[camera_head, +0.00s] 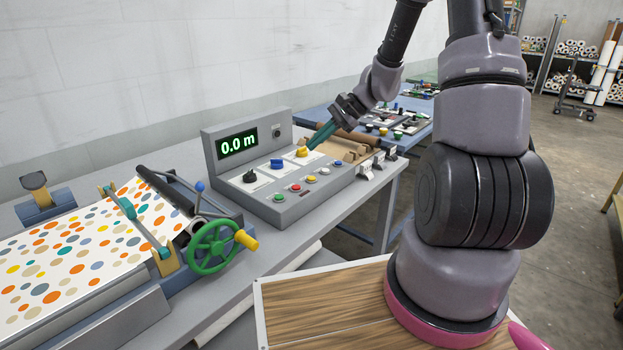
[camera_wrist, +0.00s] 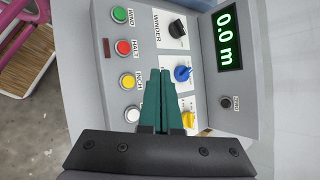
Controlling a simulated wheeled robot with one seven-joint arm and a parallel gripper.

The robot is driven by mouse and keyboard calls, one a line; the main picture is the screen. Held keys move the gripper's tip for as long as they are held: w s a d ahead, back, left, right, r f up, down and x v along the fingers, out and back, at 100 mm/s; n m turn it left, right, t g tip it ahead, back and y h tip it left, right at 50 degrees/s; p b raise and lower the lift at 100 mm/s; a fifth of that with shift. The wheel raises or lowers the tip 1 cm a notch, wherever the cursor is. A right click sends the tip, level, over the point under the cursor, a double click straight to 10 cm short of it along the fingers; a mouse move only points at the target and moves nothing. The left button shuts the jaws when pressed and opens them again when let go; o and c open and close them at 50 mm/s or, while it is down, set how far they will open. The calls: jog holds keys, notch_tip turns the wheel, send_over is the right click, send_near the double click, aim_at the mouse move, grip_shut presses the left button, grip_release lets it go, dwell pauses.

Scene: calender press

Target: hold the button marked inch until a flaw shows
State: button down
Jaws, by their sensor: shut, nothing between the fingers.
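The control console (camera_head: 225,171) has a lower row of buttons. The yellow button marked INCH (camera_wrist: 128,80) shows in the wrist view and in the head view (camera_head: 311,179). My gripper (camera_wrist: 160,72) is shut and empty, its teal fingers above the panel, between the button row and the knobs. In the head view its tips (camera_head: 312,145) appear near the yellow knob (camera_head: 303,152); they look apart from the INCH button. The dotted sheet (camera_head: 85,245) lies on the machine at left; I make out no flaw on it. The display (camera_head: 238,143) reads 0.0 m.
Beside INCH are a red HALT button (camera_wrist: 123,47), a green WIND button (camera_wrist: 119,14) and a white button (camera_wrist: 132,114). Black (camera_wrist: 177,29) and blue (camera_wrist: 183,73) knobs stand close to my fingers. A green handwheel (camera_head: 212,247) stands left of the console.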

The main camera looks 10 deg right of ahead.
aim_at(315, 177)
jog(key=shift+f, duration=3.55)
jog(key=shift+f, duration=0.1)
jog(key=shift+f, duration=0.3)
jog(key=shift+f, duration=0.35)
jog(key=shift+r, duration=0.2)
dwell(1.4)
jog(key=shift+r, duration=0.6)
jog(key=shift+r, duration=2.5)
